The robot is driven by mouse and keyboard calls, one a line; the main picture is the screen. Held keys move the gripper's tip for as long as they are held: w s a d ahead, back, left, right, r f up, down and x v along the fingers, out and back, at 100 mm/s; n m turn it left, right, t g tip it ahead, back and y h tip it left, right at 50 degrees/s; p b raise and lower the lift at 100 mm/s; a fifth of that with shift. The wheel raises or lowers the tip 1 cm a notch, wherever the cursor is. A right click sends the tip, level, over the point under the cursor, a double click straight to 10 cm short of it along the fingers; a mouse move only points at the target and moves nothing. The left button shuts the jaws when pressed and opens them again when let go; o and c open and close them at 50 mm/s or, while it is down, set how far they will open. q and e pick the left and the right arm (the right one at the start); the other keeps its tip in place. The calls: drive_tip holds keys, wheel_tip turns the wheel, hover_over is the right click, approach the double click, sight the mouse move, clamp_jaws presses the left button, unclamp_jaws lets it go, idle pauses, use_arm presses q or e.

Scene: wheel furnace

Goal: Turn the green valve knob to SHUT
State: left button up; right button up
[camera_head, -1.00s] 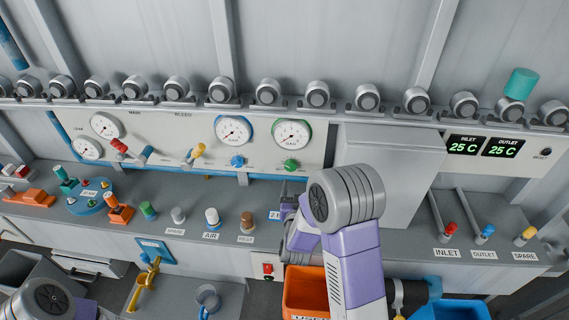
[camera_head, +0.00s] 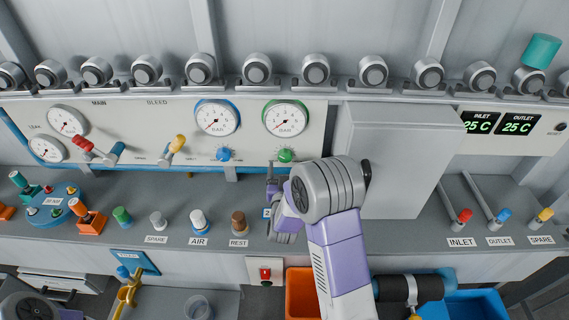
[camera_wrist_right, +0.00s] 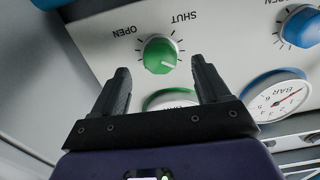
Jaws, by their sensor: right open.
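The green valve knob (camera_head: 285,155) sits on the pale panel below the green-rimmed gauge (camera_head: 285,118). In the right wrist view the green knob (camera_wrist_right: 160,54) shows upside down, with OPEN and SHUT labels beside it and a pale line on its face towards the lower right. My right gripper (camera_head: 275,181) is just below the knob in the head view. In the right wrist view my right gripper (camera_wrist_right: 161,76) is open and empty, its fingers spread to either side of the knob's line; I cannot tell the remaining depth. My left gripper is not in view.
A blue knob (camera_head: 223,155) is left of the green one. A grey box (camera_head: 400,160) protrudes on the right. Below is a grey shelf (camera_head: 335,228) with several coloured pegs and levers. An orange bin (camera_head: 299,296) stands under my right arm.

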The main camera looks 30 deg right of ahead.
sight(285, 160)
drive_tip(key=shift+x, duration=1.85)
drive_tip(key=c, duration=1)
drive_tip(key=shift+c, duration=0.2)
